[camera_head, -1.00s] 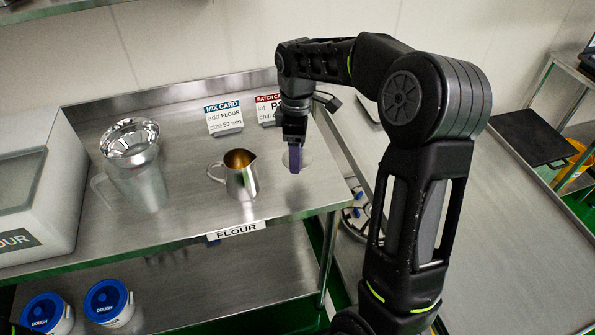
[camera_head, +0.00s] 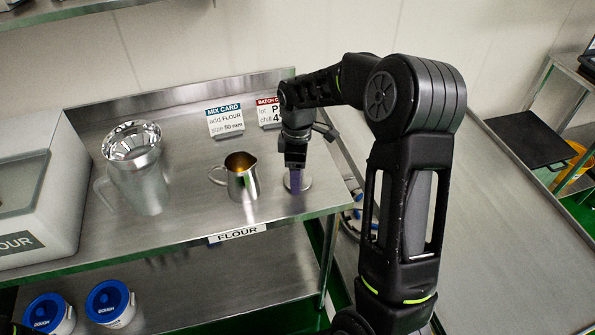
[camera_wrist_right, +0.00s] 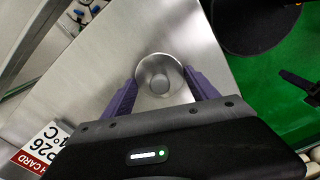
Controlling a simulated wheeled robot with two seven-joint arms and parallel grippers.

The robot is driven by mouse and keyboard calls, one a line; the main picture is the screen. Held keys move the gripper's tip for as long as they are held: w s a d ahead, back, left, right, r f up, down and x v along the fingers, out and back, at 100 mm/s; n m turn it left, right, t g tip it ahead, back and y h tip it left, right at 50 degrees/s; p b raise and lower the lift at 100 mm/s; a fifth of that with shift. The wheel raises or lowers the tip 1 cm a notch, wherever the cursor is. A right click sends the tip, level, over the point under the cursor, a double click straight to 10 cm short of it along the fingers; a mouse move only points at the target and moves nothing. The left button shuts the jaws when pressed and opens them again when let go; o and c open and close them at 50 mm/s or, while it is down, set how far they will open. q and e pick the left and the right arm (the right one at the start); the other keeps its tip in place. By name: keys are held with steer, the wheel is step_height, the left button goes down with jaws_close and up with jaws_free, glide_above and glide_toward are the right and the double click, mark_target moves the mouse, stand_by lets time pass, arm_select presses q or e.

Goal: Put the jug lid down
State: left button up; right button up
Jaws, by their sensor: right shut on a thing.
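The jug lid is a small round metal disc with a central knob (camera_wrist_right: 160,76), lying between the purple fingers of my right gripper (camera_wrist_right: 162,88) in the right wrist view. In the head view, my right gripper (camera_head: 296,180) points down with its fingertips at the lid (camera_head: 306,182), low over the right end of the steel counter (camera_head: 200,218). Whether the lid touches the counter is hard to tell. My right gripper is shut on the lid. The open metal jug (camera_head: 242,182) stands upright just left of it, apart from the gripper. My left gripper is out of view.
A clear pitcher (camera_head: 148,190) with a metal funnel (camera_head: 132,146) stands further left, beside a white flour bin (camera_head: 45,200). A mix card (camera_head: 225,120) and a batch card (camera_head: 268,113) stand behind. Blue-lidded dough tubs (camera_head: 110,303) sit on the lower shelf. The counter's right edge is close.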

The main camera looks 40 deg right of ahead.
steer(key=shift+f, duration=0.1)
steer(key=o, duration=1.3)
steer(key=shift+o, duration=0.2)
step_height(320, 180, up, 12)
steer(key=b, duration=0.1)
stand_by(0.4)
